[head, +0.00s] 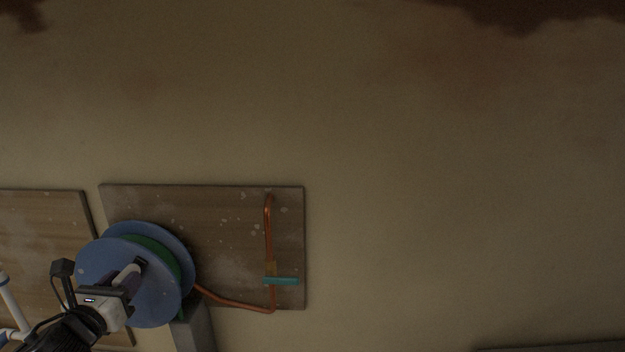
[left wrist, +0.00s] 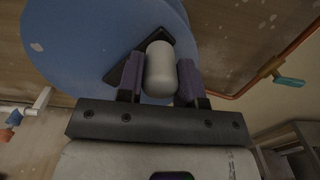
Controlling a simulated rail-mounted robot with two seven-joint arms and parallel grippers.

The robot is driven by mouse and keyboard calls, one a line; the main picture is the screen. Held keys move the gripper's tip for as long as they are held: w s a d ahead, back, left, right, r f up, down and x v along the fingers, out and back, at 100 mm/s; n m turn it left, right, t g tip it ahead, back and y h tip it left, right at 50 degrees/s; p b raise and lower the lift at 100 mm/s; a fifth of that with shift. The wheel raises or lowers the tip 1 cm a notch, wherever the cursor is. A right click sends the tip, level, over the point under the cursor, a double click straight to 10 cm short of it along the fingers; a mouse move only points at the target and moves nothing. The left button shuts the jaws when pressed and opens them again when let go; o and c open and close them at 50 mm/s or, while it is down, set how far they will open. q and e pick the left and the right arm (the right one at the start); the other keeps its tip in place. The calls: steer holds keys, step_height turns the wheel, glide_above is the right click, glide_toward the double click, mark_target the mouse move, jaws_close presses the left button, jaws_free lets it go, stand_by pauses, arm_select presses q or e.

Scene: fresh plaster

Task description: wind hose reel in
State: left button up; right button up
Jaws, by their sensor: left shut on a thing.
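The hose reel (head: 150,305) stands at the lower left in the head view, with blue side discs and green hose (head: 158,252) wound between them. A blue disc of it also fills the upper left of the left wrist view (left wrist: 70,40). Its pale grey crank handle (left wrist: 160,72) sits between the purple finger pads of my left gripper (left wrist: 159,80), which is shut on it. The left gripper also shows in front of the disc in the head view (head: 128,280). My right gripper is not in view.
A wooden board (head: 220,215) on the plaster wall behind the reel carries a copper pipe (head: 268,235) with a teal tap handle (head: 281,281). Another board (head: 45,230) is at the left. A grey post (head: 193,328) stands under the reel. The wall to the right is bare.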

arm_select(q)
steer(key=shift+c, duration=1.3)
steer(key=shift+d+f+b, duration=0.3)
steer(key=shift+d+f, duration=0.45)
steer(key=shift+f, duration=0.3)
steer(key=shift+d+f+b, duration=0.3)
steer(key=shift+d+f, duration=0.45)
steer(key=shift+f, duration=0.25)
steer(key=f, duration=0.1)
steer(key=f+b, duration=0.1)
steer(key=f, duration=0.1)
steer(key=f+b, duration=0.1)
steer(key=shift+d+f, duration=0.25)
steer(key=shift+f, duration=0.25)
